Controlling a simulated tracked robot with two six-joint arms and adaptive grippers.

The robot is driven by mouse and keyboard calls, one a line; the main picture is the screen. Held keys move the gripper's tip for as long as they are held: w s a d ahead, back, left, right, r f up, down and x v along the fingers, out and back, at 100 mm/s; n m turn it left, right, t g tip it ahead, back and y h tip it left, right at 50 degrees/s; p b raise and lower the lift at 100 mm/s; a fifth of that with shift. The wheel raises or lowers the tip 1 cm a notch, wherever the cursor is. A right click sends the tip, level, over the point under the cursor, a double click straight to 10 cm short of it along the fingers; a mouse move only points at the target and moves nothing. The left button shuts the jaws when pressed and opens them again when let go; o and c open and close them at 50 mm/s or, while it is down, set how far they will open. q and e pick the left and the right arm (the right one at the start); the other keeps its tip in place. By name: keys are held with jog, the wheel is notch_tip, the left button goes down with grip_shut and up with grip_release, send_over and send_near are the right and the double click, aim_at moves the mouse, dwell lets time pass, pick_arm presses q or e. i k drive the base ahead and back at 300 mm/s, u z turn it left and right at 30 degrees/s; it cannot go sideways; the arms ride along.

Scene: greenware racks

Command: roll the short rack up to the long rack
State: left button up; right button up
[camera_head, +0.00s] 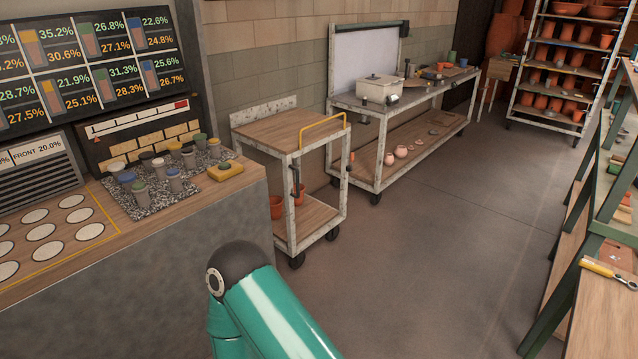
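The short rack (283,131) is a low worn-white frame on dark casters with a wooden top, a lower wooden shelf and a yellow bar at its top right. Terracotta pots sit on its lower shelf. The long rack (432,94) is a longer wheeled frame with two levels, behind and right of the short rack along the wall. The short rack partly overlaps its near end in the picture, so I cannot tell the exact gap. One of my teal arms shows at the bottom, in front of the short rack and apart from it. Neither gripper shows.
A counter (225,238) with cups and a yellow block stands left of the short rack. A tall pot shelf (515,112) stands at the back right. A green-framed rack (605,232) lines the right edge. The grey floor (450,240) between is clear.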

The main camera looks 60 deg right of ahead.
aim_at(273, 128)
jog(key=u, duration=0.2)
jog(key=i, duration=0.2)
jog(key=z, duration=3.15)
jog(key=i, duration=1.45)
jog(key=u, duration=0.35)
jog(key=i, duration=1)
jog(key=u, duration=0.75)
jog(key=i, duration=0.4)
jog(key=z, duration=0.3)
jog(key=k, duration=0.4)
jog(key=u, duration=0.1)
